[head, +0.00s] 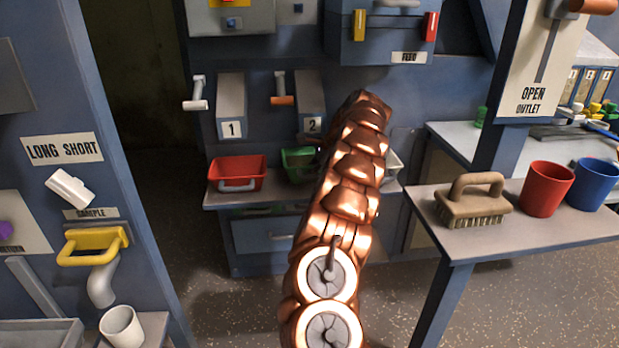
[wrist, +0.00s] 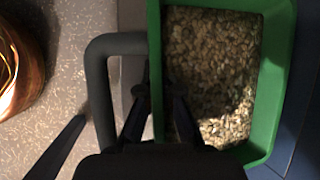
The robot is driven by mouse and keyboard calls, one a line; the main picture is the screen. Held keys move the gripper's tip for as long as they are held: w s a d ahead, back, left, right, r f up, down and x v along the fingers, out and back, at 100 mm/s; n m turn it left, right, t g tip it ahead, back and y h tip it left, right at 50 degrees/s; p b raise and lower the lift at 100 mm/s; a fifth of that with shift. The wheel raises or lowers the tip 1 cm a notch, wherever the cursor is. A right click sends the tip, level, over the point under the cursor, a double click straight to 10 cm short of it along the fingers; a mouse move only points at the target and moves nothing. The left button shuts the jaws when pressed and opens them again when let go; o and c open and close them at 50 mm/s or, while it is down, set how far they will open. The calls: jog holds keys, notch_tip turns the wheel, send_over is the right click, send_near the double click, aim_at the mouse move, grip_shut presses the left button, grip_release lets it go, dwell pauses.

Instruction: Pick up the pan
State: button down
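A green pan (wrist: 277,80) filled with tan pellets (wrist: 212,60) fills the right of the wrist view. Its grey loop handle (wrist: 98,75) is on the left side there. My gripper (wrist: 157,88) has one dark finger on the handle side of the pan's near wall and the other over the pellets. The wall lies between the fingertips; I cannot tell whether they press on it. In the head view the green pan (head: 298,163) sits on the shelf under the chute marked 2, partly hidden by my copper-coloured arm, which also hides my gripper.
A red pan (head: 238,172) sits on the shelf (head: 245,199), left of the green one. A white pan (head: 393,164) shows right of my arm. A side table (head: 520,235) at right holds a brush (head: 473,202), a red cup (head: 546,190) and a blue cup (head: 592,185).

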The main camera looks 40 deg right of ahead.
jog(key=shift+r, duration=0.8)
jog(key=s+a+p, duration=0.1)
jog(key=s+a, duration=0.1)
jog(key=s, duration=0.5)
jog(key=s+a+r+p, duration=0.1)
jog(key=s+a, duration=0.2)
jog(key=s, duration=0.5)
jog(key=shift+a+r, duration=0.2)
